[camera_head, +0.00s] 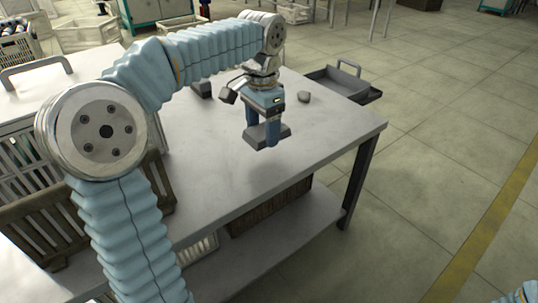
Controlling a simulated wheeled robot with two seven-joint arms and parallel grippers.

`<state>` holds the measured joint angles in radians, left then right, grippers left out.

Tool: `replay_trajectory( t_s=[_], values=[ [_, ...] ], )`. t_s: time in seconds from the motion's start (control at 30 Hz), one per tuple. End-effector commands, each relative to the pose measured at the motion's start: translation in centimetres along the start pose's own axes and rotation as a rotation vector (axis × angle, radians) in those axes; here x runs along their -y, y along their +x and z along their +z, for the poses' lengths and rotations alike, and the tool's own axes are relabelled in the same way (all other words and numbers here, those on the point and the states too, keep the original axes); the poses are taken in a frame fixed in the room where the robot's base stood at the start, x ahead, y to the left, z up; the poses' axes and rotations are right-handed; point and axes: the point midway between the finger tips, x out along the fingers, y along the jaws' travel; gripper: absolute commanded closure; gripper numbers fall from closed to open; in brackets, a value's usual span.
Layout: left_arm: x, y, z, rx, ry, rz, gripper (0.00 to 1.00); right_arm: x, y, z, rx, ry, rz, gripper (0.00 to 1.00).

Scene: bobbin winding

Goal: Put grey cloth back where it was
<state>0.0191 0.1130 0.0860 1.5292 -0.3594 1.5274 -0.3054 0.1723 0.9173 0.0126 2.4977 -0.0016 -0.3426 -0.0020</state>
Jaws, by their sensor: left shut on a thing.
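My left gripper (264,138) points down over the right part of the grey table (230,160). Its blue fingers are shut on a flat, dark grey piece (256,133), which appears to be the grey cloth. The fingers hide part of it. It looks held a little above the table top, though the gap is hard to judge. My right gripper is out of view; only a bit of blue arm sleeve shows at the bottom right corner.
A dark tray with a handle (345,84) is at the far right table edge. Crates (28,218) stand at left. The front table top is clear.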

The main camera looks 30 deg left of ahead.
Motion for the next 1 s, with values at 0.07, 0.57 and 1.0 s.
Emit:
replay_trajectory(
  t_s=[0.07, 0.57, 1.0],
  values=[
    [-0.6, 0.9, -0.2, 0.0, 0.002, 0.0, 0.61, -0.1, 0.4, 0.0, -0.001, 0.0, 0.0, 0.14],
    [-1.7, 5.1, -0.6, -0.001, 0.0, 0.0, 0.61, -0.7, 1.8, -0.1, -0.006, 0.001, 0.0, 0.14],
    [-1.6, 5.4, -0.6, 0.0, 0.0, 0.0, 0.07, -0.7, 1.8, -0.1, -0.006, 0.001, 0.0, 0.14]
  ],
)
